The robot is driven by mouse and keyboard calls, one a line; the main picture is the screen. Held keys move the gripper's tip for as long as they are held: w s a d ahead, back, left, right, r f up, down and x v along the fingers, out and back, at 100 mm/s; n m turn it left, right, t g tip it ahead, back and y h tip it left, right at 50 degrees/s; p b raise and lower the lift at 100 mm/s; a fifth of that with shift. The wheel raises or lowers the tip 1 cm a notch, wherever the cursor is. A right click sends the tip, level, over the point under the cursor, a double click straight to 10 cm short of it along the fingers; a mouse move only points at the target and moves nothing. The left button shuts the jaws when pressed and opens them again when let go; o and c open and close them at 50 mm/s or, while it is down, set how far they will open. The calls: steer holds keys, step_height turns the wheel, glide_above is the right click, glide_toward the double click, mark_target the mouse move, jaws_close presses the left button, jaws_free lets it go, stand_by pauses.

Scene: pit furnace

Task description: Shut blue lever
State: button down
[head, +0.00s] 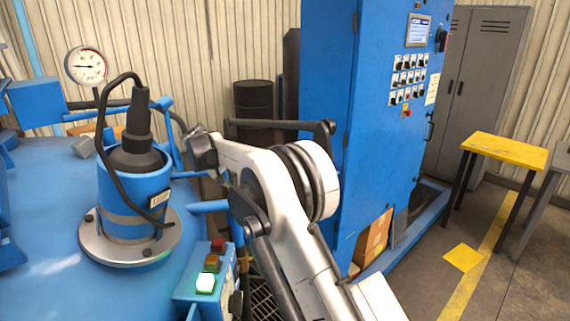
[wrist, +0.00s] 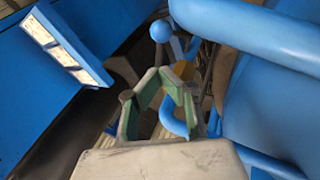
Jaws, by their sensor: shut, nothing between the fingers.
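In the wrist view, a round blue knob (wrist: 161,31) stands on a short grey stem just beyond my fingertips; it looks like the end of the blue lever. My gripper (wrist: 162,73) has green-padded fingers closed to a point, with nothing held between them. The fingertips are below the knob in the picture; I cannot tell whether they touch the stem. A curved blue piece (wrist: 178,125) shows near the fingers, and I cannot tell if it belongs to the lever. In the head view my arm hides the gripper, and I cannot make out the lever there.
A thick blue pipe (wrist: 245,28) and a large blue body crowd the right of the wrist view. A blue-framed panel (wrist: 66,45) is at left. In the head view, a blue control cabinet (head: 345,120) and a button box (head: 190,285) stand near my arm.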

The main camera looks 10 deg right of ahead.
steer(key=w+b+v, duration=0.1)
steer(key=v, duration=1)
steer(key=s+d+r+m+y+b, duration=0.1)
steer(key=s+d+r+b, duration=0.15)
steer(key=s+d, duration=0.9)
steer(key=s+d+r+m+y+b, duration=0.15)
steer(key=s+d+r, duration=0.25)
steer(key=s+d, duration=0.8)
steer(key=s+d+f, duration=0.3)
steer(key=s+f, duration=0.1)
steer(key=s, duration=0.5)
steer(key=s+d+f+m+t, duration=0.1)
steer(key=s+d+f, duration=0.2)
steer(key=s, duration=0.6)
steer(key=s+d+f+m+t+y, duration=0.1)
steer(key=s+d+f, duration=0.2)
steer(key=s, duration=0.7)
step_height(320, 180, down, 3)
steer(key=shift+r+b, duration=0.25)
steer(key=shift+b, duration=0.15)
steer(key=c, duration=2.4)
jaws_free()
steer(key=shift+m, duration=0.25)
